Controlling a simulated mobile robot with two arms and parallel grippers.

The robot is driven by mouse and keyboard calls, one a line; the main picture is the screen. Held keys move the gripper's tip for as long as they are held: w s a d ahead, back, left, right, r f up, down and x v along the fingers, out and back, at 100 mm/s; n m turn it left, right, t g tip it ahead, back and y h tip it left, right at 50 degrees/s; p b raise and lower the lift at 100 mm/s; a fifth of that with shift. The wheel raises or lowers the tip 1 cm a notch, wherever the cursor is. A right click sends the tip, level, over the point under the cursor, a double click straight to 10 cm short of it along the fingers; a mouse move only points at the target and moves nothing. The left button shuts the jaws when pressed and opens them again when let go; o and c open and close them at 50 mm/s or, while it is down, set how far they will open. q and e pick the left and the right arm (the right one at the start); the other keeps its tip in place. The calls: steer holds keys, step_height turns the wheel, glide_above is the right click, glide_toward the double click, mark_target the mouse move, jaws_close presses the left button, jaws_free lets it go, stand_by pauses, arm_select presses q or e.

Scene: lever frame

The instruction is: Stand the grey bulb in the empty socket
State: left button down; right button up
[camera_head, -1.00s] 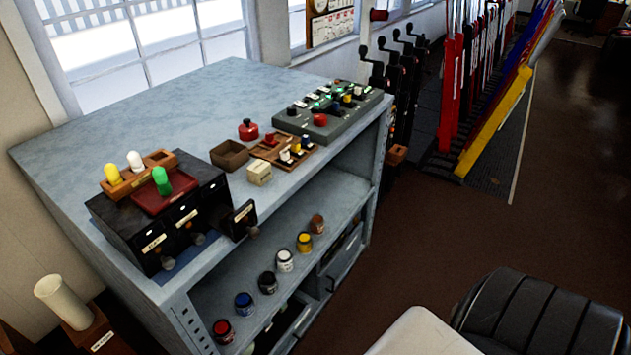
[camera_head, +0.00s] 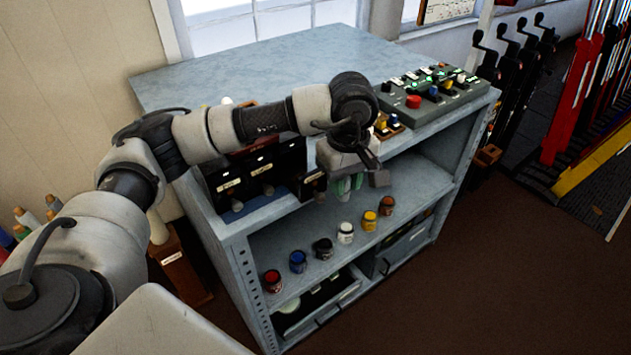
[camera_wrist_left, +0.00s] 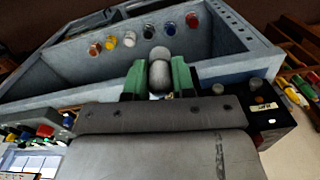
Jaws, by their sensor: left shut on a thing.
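My left gripper (camera_head: 346,186) hangs over the front edge of the grey cabinet, its green fingers pointing down. In the left wrist view, the green fingers (camera_wrist_left: 158,82) are shut on the grey bulb (camera_wrist_left: 159,72), whose rounded end sticks out between them. The bulb cannot be made out in the head view. The wooden bulb holder is almost wholly hidden behind my left arm; a white bulb top (camera_head: 227,101) shows just above the arm. The empty socket cannot be made out. My right gripper is not in view.
The cabinet (camera_head: 262,62) carries a black drawer box (camera_head: 232,186) and a control panel (camera_head: 435,92) with lit green lamps. Several paint jars, including a white one (camera_head: 346,233), stand on the shelf below the gripper. Levers (camera_head: 515,55) stand at the right. The back cabinet top is clear.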

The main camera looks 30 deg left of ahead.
arm_select(q)
steer(key=w+a+r+m+p, duration=0.15)
steer(key=w+m, duration=0.35)
steer(key=m, duration=0.6)
steer(key=w+a+r+m, duration=0.2)
steer(key=w+a+m, duration=0.15)
steer(key=m, duration=0.85)
steer(key=w+a+r+m+p, duration=0.15)
steer(key=w+m, duration=0.35)
steer(key=m, duration=0.6)
steer(key=s+a+f+p, duration=0.1)
steer(key=s+f, duration=0.1)
steer(key=s, duration=0.1)
steer(key=s+a+f+p, duration=0.1)
steer(key=s+a+f, duration=0.1)
steer(key=s, duration=0.1)
steer(key=s+a+f+p, duration=0.1)
steer(key=s+a+f, duration=0.1)
steer(key=s, duration=0.2)
steer(key=shift+a, duration=0.15)
step_height(320, 180, down, 4)
steer(key=shift+p, duration=1)
steer(key=shift+f, duration=0.15)
steer(key=shift+f, duration=0.1)
